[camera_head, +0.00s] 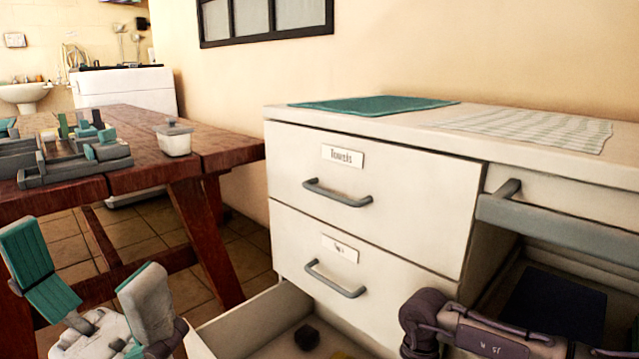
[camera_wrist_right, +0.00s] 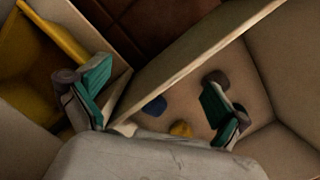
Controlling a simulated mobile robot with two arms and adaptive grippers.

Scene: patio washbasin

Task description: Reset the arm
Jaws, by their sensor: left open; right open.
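My left gripper (camera_head: 83,254) is at the lower left of the head view, its two teal-padded fingers spread wide with nothing between them. It is in front of the wooden table, apart from it. My right arm (camera_head: 470,332) comes in at the lower right of the head view, in front of the cabinet; its gripper is not seen there. In the right wrist view, my right gripper (camera_wrist_right: 158,90) is open and empty above the pulled-out drawer (camera_wrist_right: 190,62). A dark blue item (camera_wrist_right: 154,106) and a yellow item (camera_wrist_right: 181,129) lie in that drawer.
The white cabinet (camera_head: 400,186) has two closed drawers, the upper labelled "Towels". A teal mat (camera_head: 375,104) and a striped cloth (camera_head: 530,128) lie on top. The wooden table (camera_head: 215,141) at left bears a lidded container (camera_head: 174,140) and grey-teal parts (camera_head: 75,165).

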